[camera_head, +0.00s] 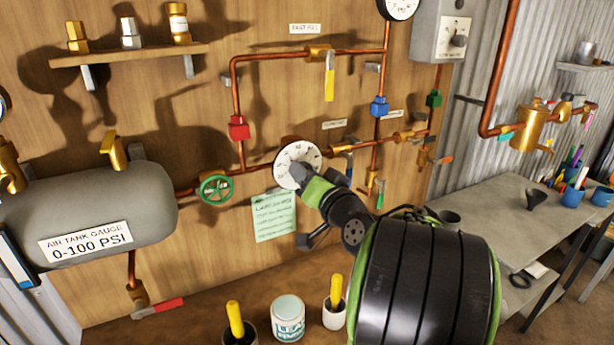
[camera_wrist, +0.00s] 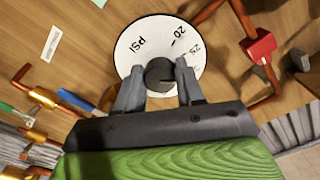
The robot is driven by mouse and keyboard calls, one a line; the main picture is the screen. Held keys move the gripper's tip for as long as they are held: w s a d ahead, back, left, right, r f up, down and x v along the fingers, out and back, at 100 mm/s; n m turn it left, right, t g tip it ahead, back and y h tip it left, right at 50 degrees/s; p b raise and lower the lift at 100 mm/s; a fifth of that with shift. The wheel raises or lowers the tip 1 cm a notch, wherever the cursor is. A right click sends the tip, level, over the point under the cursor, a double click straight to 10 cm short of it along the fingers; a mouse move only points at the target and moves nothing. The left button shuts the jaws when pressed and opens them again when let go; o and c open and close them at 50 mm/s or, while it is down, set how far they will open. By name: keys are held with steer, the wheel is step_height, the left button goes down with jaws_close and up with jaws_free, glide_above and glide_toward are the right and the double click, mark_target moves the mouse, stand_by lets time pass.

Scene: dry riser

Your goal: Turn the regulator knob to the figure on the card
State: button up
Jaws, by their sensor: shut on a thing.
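The regulator dial (camera_head: 308,153) is a round white plate on the wooden wall, partly hidden by my gripper in the head view. In the wrist view the dial (camera_wrist: 140,38) shows "PSI", "20" and "25", and other figures are hidden. The dark round regulator knob (camera_wrist: 160,72) is at its middle. My gripper (camera_wrist: 159,82) has one finger on each side of the knob and is shut on it. My gripper also shows in the head view (camera_head: 296,172). The pale green card (camera_head: 273,216) hangs below the dial; its writing is too small to read.
A green handwheel (camera_head: 214,189) is just left of the dial, and a red pipe fitting (camera_head: 239,128) is above it. Copper pipes and valves surround the dial. A grey tank (camera_head: 90,208) is at left. A grey workbench (camera_head: 482,237) is at right.

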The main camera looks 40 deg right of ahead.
steer(key=shift+m+p, duration=0.7)
steer(key=shift+m, duration=3.5)
steer(key=o, duration=1)
steer(key=shift+o, duration=0.2)
steer(key=b+v, duration=0.3)
steer(key=v, duration=1.3)
steer(key=shift+w+r, duration=0.1)
steer(key=shift+w, duration=0.05)
